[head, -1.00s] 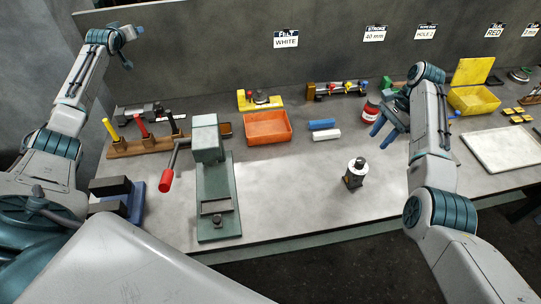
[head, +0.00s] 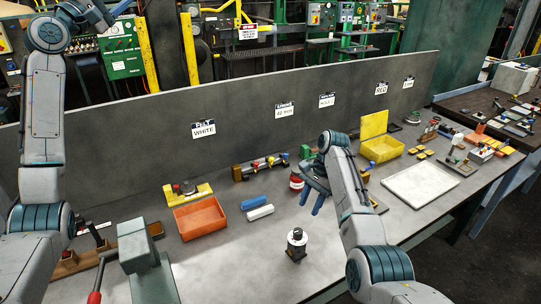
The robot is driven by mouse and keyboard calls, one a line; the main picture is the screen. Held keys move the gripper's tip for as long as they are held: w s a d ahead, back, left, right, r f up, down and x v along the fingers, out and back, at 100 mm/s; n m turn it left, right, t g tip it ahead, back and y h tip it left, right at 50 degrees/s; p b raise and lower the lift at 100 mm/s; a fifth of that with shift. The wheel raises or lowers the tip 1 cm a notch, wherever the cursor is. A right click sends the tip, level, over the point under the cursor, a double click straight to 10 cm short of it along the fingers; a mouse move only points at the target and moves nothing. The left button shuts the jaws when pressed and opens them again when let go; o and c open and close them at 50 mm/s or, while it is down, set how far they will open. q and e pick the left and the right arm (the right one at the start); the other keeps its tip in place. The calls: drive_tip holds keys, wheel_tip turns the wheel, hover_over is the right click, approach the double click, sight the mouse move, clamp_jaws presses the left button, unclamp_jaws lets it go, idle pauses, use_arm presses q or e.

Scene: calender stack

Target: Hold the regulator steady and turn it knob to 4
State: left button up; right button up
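A small dark device with a round silver-and-black knob on top, which looks like the regulator (head: 297,246), stands upright on the grey bench near its front edge. Its number marks are too small to read. My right gripper (head: 311,201) hangs above the bench, behind and slightly right of the regulator. Its blue fingers are apart with nothing between them, and it does not touch the regulator. My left arm is raised at the far left. Its gripper (head: 112,9) is at the top edge, partly cut off, and its finger state is unclear.
A green press (head: 138,250) stands front left. A red-and-white can (head: 296,181) is behind my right gripper. A white tray (head: 420,185) lies right. Bench around the regulator is clear.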

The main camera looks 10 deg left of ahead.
use_arm(q)
drive_tip(key=s+d+r+m+g+h, duration=0.2)
drive_tip(key=s+d+r+g+h, duration=0.1)
drive_tip(key=s+d+r+h, duration=0.55)
drive_tip(key=s+d+r+m+g+h, duration=0.2)
drive_tip(key=s+d+r+g+h, duration=0.25)
drive_tip(key=d, duration=0.65)
drive_tip(key=w+d+f+n+t+y, duration=0.1)
drive_tip(key=w+d+f+n+y, duration=0.2)
drive_tip(key=f, duration=0.6)
drive_tip(key=w+d+f+n, duration=0.1)
drive_tip(key=w+f+n, duration=0.1)
drive_tip(key=w+f, duration=0.55)
drive_tip(key=w+d+f+n+t+y, duration=0.1)
drive_tip(key=w+d+f+n+y, duration=0.15)
drive_tip(key=f, duration=0.85)
drive_tip(key=n+g+y, duration=0.5)
drive_tip(key=n+g, duration=0.2)
drive_tip(key=n, duration=0.1)
approach(291, 246)
drive_tip(key=shift+w+d, duration=0.5)
drive_tip(key=shift+w, duration=0.2)
drive_tip(key=shift+d+f+h, duration=0.15)
drive_tip(key=shift+f+h, duration=0.05)
drive_tip(key=shift+h, duration=0.05)
drive_tip(key=shift+g, duration=0.25)
drive_tip(key=x, duration=1)
drive_tip(key=shift+w+d+f, duration=0.1)
drive_tip(key=shift+w, duration=0.1)
